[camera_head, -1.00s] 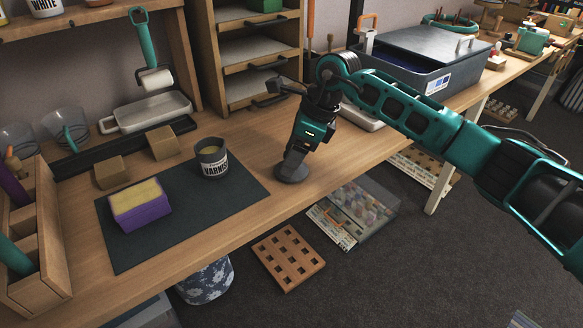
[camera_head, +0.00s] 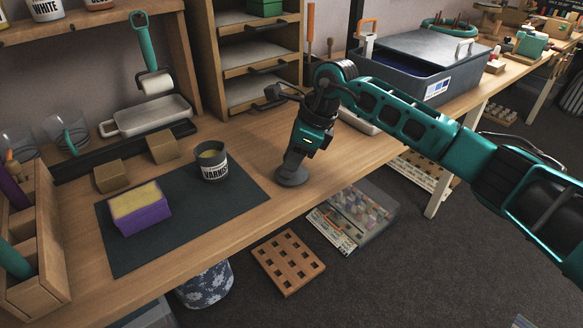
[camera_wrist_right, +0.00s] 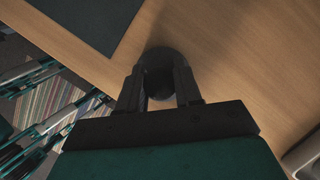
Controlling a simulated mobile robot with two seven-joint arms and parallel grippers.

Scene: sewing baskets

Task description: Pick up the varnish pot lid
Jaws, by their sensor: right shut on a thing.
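The varnish pot lid (camera_head: 291,177) is a dark round disc at the tabletop, right of the dark mat. My right gripper (camera_head: 293,163) points down over it, shut on it. In the right wrist view the lid (camera_wrist_right: 160,54) shows as a dark disc between the fingers of the right gripper (camera_wrist_right: 158,82). I cannot tell whether the lid touches the table. The open varnish pot (camera_head: 213,165) stands upright on the mat's right part. My left gripper is not in view.
The dark mat (camera_head: 185,228) also carries a purple and yellow sponge-like block (camera_head: 140,208). Two wooden blocks (camera_head: 163,147) stand behind it. A wooden rack (camera_head: 40,260) is at the left. The table's front edge runs close to the lid. Bare wood lies behind the lid.

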